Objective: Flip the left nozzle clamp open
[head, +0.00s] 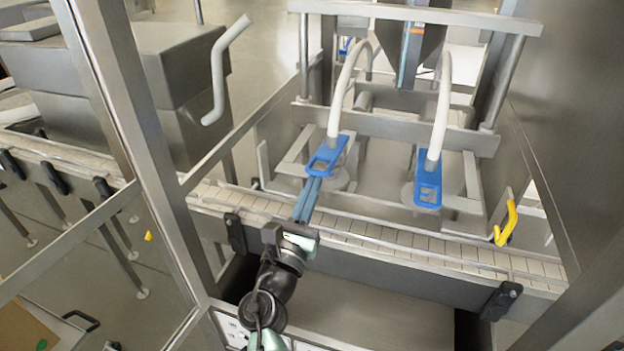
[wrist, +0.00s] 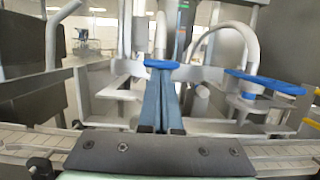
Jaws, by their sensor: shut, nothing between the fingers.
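The left nozzle clamp (head: 326,156) is a blue loop-shaped lever at the lower end of the left white hose. It also shows in the wrist view (wrist: 162,64), right at my fingertips. My gripper (head: 313,180) reaches up over the conveyor with its two long blue-grey fingers together and nothing between them. In the wrist view my gripper (wrist: 168,75) has its tips at or just under the clamp; I cannot tell if they touch it. The right nozzle clamp (head: 428,188) is a similar blue lever on the right hose, and it shows in the wrist view (wrist: 264,83).
The slatted conveyor (head: 400,240) with its metal rails runs across below the clamps. The left white hose (head: 341,88) and right white hose (head: 441,100) rise behind them. A yellow hook-shaped handle (head: 507,222) is at the right. A metal frame post (head: 135,120) stands at the left.

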